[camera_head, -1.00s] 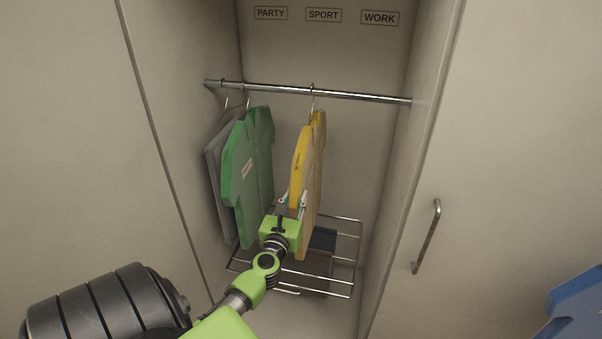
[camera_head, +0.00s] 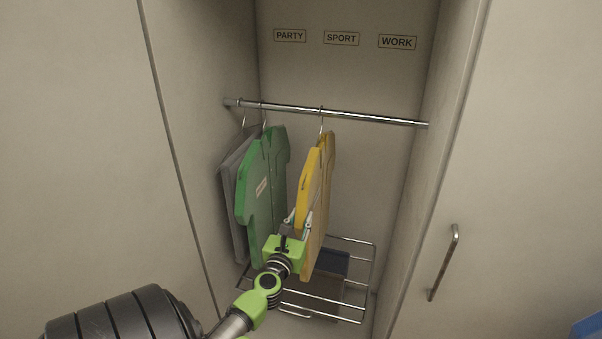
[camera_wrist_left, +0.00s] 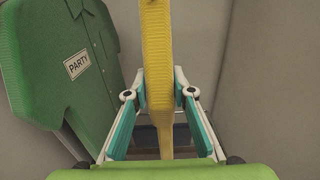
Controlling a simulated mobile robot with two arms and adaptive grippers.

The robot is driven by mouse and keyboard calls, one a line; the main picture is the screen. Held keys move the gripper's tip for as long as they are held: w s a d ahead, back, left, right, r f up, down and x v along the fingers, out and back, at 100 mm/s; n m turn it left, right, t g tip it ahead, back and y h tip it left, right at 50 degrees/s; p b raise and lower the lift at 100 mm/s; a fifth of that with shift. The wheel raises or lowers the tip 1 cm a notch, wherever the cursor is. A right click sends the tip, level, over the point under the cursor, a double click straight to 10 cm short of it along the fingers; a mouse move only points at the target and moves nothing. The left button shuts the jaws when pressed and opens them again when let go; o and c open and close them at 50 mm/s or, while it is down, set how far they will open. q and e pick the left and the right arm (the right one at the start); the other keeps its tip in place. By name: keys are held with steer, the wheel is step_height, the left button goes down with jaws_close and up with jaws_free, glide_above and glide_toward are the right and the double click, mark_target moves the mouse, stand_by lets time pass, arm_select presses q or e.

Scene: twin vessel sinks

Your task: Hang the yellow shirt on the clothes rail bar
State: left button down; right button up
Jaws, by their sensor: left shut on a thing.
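The yellow shirt (camera_head: 313,190) hangs upright below the clothes rail bar (camera_head: 370,118), seen nearly edge-on. My left gripper (camera_head: 298,220) is shut on the shirt's near edge, low on the shirt. In the left wrist view the two teal fingers of the gripper (camera_wrist_left: 158,80) stand either side of the yellow edge (camera_wrist_left: 156,60). My right gripper is not in view.
A green shirt (camera_head: 262,185) tagged PARTY and a grey garment (camera_head: 230,190) hang at the bar's left. The bar is free right of the yellow shirt. PARTY, SPORT (camera_head: 341,38) and WORK labels are on the back wall. A wire basket (camera_head: 360,239) is below; closet walls flank both sides.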

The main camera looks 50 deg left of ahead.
arm_select(q)
steer(key=c, duration=1.6)
jaws_free()
steer(key=shift+c, duration=0.2)
steer(key=shift+s+f, duration=0.1)
